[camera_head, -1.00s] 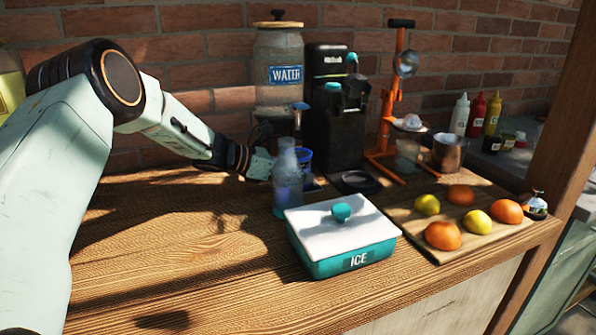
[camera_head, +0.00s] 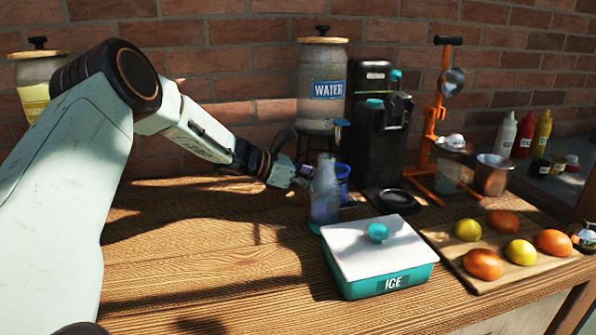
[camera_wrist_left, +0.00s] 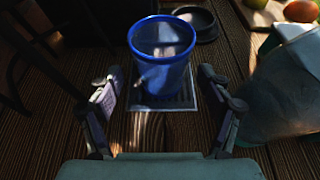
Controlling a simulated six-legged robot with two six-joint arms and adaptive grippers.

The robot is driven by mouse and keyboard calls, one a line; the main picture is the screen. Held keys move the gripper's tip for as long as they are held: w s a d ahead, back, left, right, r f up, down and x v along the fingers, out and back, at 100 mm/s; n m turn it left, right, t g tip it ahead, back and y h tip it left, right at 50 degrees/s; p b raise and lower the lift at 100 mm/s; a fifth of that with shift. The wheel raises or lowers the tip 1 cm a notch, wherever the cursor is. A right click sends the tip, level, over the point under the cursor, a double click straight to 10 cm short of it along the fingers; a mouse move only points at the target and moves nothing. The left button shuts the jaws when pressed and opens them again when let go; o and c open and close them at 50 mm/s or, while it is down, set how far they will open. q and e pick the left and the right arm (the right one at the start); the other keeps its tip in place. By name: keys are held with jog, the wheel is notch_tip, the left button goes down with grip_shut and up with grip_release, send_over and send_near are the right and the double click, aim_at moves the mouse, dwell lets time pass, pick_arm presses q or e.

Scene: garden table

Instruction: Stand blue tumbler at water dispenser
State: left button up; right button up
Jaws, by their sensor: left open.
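The blue tumbler (camera_wrist_left: 161,66) stands upright on a small grate (camera_wrist_left: 184,98) in the left wrist view. In the head view the tumbler (camera_head: 343,178) is partly hidden behind a clear bottle. The water dispenser (camera_head: 322,92), a glass jar with a WATER label, stands behind it, its tap (camera_head: 341,124) above the tumbler. My left gripper (camera_wrist_left: 163,100) is open, its fingers apart on either side of the near edge of the grate, with the tumbler just ahead. In the head view the left gripper (camera_head: 296,177) is beside the bottle. My right gripper is not in view.
The clear bottle (camera_head: 324,195) stands close in front of the tumbler. A teal ICE box (camera_head: 385,280) with a white lid sits nearer. A black machine (camera_head: 372,140) and an orange press (camera_head: 436,120) stand to the right. A fruit board (camera_head: 447,244) lies front right. The left tabletop is clear.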

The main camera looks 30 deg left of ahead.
pick_arm(q)
jog(key=p+v, duration=0.2)
jog(key=v, duration=0.5)
jog(key=shift+w+d+r, duration=0.1)
jog(key=shift+r, duration=0.1)
jog(key=shift+s+a+r, duration=0.1)
jog(key=shift+s+a, duration=0.2)
jog(key=shift+s, duration=0.2)
jog(key=shift+w, duration=0.15)
